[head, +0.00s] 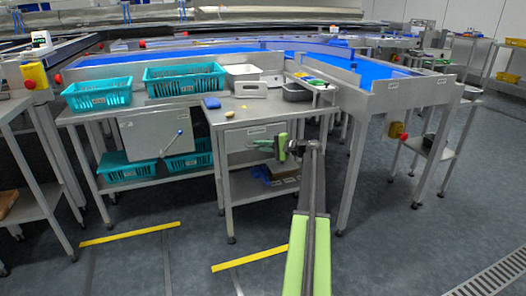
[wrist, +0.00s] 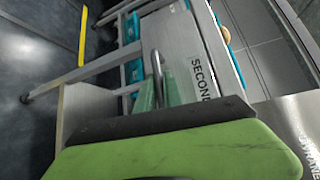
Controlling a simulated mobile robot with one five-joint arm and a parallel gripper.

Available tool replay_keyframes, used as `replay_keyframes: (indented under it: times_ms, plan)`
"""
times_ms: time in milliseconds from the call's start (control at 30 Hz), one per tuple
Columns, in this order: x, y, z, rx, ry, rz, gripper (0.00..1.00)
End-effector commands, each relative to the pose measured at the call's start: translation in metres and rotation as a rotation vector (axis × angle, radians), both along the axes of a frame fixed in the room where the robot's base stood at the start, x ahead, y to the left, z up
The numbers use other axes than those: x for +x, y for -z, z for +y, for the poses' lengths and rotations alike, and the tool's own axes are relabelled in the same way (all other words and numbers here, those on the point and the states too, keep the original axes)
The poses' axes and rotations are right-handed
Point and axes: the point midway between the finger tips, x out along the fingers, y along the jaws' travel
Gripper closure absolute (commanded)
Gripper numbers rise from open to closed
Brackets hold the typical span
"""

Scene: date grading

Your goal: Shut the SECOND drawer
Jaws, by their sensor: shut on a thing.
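The drawer marked SECOND (wrist: 185,45) fills the middle of the wrist view, with its label on the grey metal front. Its metal bar handle (wrist: 156,68) rises from between my green fingers. In the head view the drawer front (head: 236,142) is under the top of the small steel table. My gripper (head: 272,146) is at this front, shut on the handle; its fingers also show in the wrist view (wrist: 155,108). The fingers hide part of the handle. I cannot tell how far the drawer stands out.
A bench to the left holds teal baskets (head: 185,78) above and below. The blue conveyor's steel frame (head: 368,110) stands close on the right. The floor in front is open, with yellow strips (head: 250,259).

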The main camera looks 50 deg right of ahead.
Motion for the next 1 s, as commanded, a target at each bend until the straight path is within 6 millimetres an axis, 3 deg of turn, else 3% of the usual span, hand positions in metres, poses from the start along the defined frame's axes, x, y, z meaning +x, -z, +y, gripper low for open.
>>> replay_keyframes:
  times_ms: [500, 533, 667, 733, 867, 1000]
  plan:
    - [0.008, -0.001, -0.003, 0.001, 0.001, -0.004, 1.00]
    - [0.008, -0.001, -0.003, 0.001, 0.002, -0.004, 0.85]
    - [0.008, -0.002, -0.003, 0.002, 0.003, -0.004, 0.68]
    - [0.006, -0.002, -0.004, 0.002, 0.004, -0.005, 0.68]
    - [-0.011, -0.006, -0.010, 0.002, 0.005, -0.005, 0.68]
    - [-0.046, -0.011, -0.022, 0.001, 0.005, -0.002, 0.68]
